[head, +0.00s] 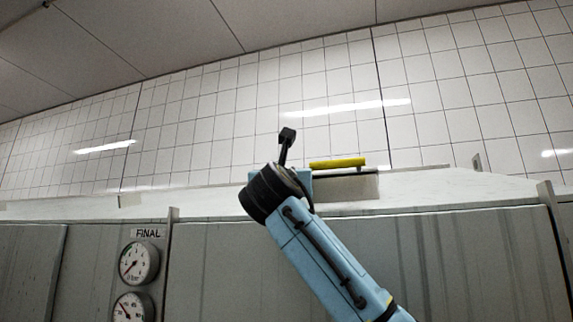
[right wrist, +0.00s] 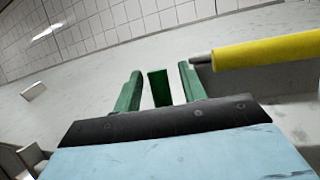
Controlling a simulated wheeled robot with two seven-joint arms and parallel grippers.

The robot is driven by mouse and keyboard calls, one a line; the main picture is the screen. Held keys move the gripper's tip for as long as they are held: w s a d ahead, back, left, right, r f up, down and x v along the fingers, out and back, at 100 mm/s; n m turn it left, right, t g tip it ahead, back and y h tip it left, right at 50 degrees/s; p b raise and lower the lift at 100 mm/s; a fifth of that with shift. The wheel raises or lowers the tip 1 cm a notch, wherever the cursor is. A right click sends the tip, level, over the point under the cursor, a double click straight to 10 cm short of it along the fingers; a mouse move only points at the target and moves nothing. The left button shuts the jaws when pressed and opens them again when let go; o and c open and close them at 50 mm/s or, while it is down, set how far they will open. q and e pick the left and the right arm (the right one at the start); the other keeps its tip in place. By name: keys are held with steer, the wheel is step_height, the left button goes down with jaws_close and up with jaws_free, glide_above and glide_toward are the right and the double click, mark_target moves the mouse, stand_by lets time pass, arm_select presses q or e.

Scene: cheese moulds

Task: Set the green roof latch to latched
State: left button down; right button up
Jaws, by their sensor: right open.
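A small dark-green upright piece (right wrist: 159,88), which looks like the green roof latch, stands in the right wrist view between the two green fingers of my right gripper (right wrist: 160,68). The fingers are apart, with a visible gap on each side of the piece. I cannot tell from this angle how far in front of the palm it stands, or which setting it is in. In the head view my right wrist hides the fingers and the green piece. My left gripper is in neither view.
A yellow bar (head: 337,163) lies on a grey block on the pale roof (head: 440,192); in the right wrist view the yellow bar (right wrist: 270,50) is close right of the right finger. Two gauges (head: 139,263) sit on the front panel below a FINAL label. A tiled wall stands behind.

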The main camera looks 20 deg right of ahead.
steer(key=shift+w+d+r, duration=0.15)
steer(key=shift+w+r, duration=0.15)
steer(key=shift+w, duration=0.2)
steer(key=shift+w+d+p, duration=0.1)
steer(key=shift+w+p, duration=0.15)
steer(key=shift+p, duration=0.05)
steer(key=shift+w, duration=0.2)
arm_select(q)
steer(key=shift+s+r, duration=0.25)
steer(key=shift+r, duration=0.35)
arm_select(e)
steer(key=shift+d, duration=0.1)
jaws_close()
